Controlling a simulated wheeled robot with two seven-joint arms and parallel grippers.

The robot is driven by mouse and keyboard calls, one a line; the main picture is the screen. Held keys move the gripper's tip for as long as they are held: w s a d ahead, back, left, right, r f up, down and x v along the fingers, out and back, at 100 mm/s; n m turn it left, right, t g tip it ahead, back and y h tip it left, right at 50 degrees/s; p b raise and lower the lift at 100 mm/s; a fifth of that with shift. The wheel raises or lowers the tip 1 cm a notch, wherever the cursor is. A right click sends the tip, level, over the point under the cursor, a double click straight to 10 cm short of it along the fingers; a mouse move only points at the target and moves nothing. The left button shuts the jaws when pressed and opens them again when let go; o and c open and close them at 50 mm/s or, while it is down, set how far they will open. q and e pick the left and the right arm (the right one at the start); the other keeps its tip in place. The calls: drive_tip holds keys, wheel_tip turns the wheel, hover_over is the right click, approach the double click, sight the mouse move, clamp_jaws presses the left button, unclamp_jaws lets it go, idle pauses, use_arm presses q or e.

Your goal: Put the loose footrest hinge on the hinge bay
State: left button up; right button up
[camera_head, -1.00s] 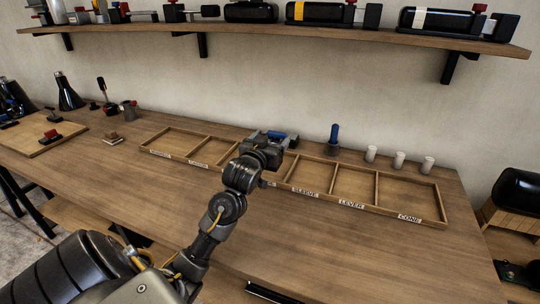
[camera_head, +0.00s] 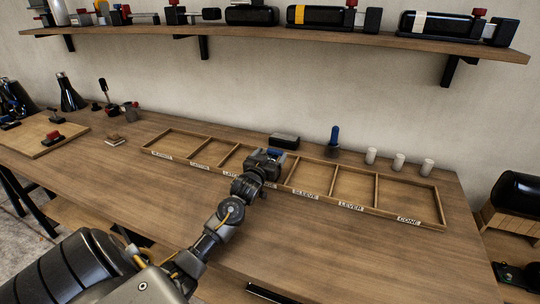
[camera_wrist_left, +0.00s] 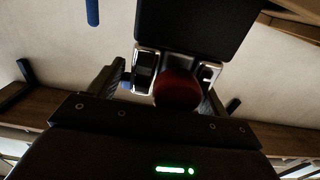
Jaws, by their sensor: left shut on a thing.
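My left gripper (camera_head: 268,158) is above the middle of the long wooden divided tray (camera_head: 398,208), over the compartment just left of the one labelled SLEEVE. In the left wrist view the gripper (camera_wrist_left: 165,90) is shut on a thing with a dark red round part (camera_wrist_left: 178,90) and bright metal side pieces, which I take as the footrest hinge. A large black block shows just beyond it; I cannot tell whether it belongs to the held thing. My gripper and wrist partly hide that compartment and its label, so I cannot read whether it is the hinge bay. My right gripper is not in view.
A blue-handled tool (camera_head: 334,138) and three pale cylinders (camera_head: 399,160) stand at the back right. A board with a red-topped part (camera_head: 52,137) lies at the left. The table front is clear.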

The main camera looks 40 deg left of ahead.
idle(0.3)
use_arm(q)
drive_tip(key=o, duration=1.7)
drive_tip(key=shift+f, duration=0.1)
drive_tip(key=o, duration=0.3)
drive_tip(key=shift+s+d, duration=0.15)
drive_tip(key=shift+s, duration=0.15)
drive_tip(key=b+v, duration=0.1)
drive_tip(key=v, duration=1)
drive_tip(key=shift+s, duration=0.2)
